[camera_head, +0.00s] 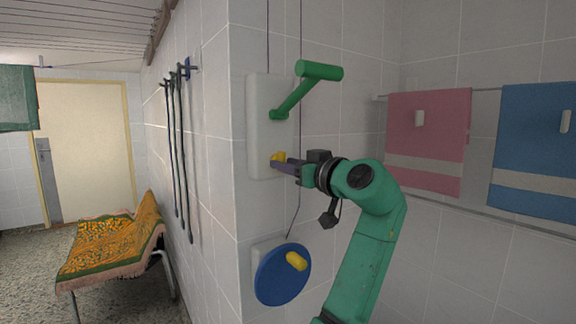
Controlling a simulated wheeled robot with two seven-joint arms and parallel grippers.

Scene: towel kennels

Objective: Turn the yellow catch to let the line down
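The yellow catch (277,156) is a small knob low on the white wall plate (258,125). Thin dark lines (268,40) run up the wall from the plate.
A blue disc (280,277) with a yellow knob (296,261) is on the wall below. Pink (428,130) and blue (535,145) towels hang on rails at right. A draped bench (112,245) and dark hanging leads (178,150) are at left.

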